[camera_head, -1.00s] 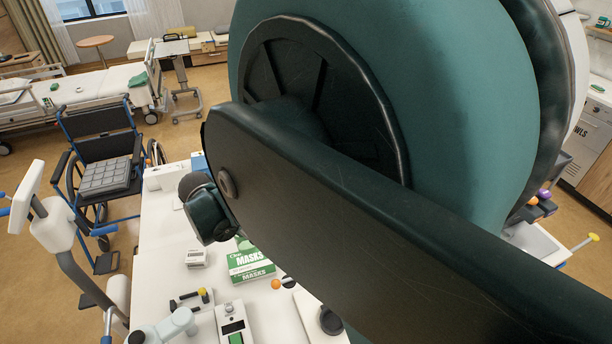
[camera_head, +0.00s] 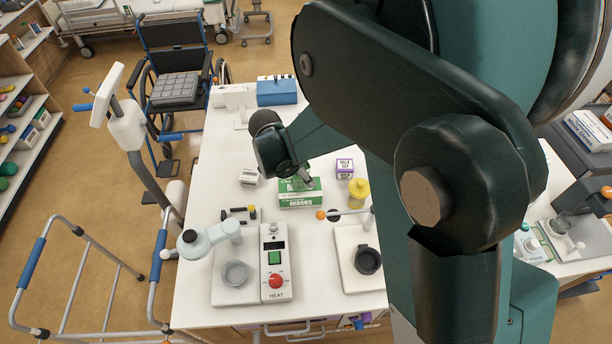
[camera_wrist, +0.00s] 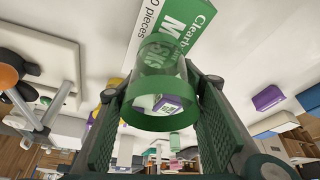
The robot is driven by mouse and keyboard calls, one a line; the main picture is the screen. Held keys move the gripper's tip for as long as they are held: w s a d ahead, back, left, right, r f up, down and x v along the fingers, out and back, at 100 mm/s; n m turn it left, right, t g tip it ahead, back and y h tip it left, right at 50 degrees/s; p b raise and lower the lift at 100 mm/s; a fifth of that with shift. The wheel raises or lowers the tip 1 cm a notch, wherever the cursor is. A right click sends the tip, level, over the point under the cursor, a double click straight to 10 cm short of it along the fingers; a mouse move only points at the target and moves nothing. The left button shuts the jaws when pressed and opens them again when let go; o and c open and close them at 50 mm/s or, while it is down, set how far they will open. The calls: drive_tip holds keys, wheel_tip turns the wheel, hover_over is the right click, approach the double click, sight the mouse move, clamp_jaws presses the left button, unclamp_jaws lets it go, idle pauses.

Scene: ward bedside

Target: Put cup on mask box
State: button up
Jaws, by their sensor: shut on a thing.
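A see-through green cup (camera_wrist: 160,112) sits between the two fingers of my gripper (camera_wrist: 160,88) in the wrist view, its thick green rim facing the camera. My gripper is shut on it. The green and white mask box (camera_wrist: 189,28) lies just beyond the cup, partly seen through it. In the head view the mask box (camera_head: 299,200) lies on the white table, and my gripper (camera_head: 307,181) is at its upper part. The cup cannot be made out clearly there. I cannot tell whether the cup touches the box.
A small purple and white box (camera_head: 344,168) and a yellow bottle (camera_head: 358,194) stand right of the mask box. A small white box (camera_head: 249,177) stands at its left. A heater unit (camera_head: 276,270) and a stand with a dark ring (camera_head: 367,262) are nearer the front.

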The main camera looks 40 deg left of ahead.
drive_tip(key=shift+f, duration=0.5)
drive_tip(key=shift+f, duration=0.15)
drive_tip(key=o, duration=0.9)
drive_tip(key=shift+v, duration=6.2)
drive_tip(key=shift+w+d, duration=0.1)
drive_tip(key=shift+d, duration=0.05)
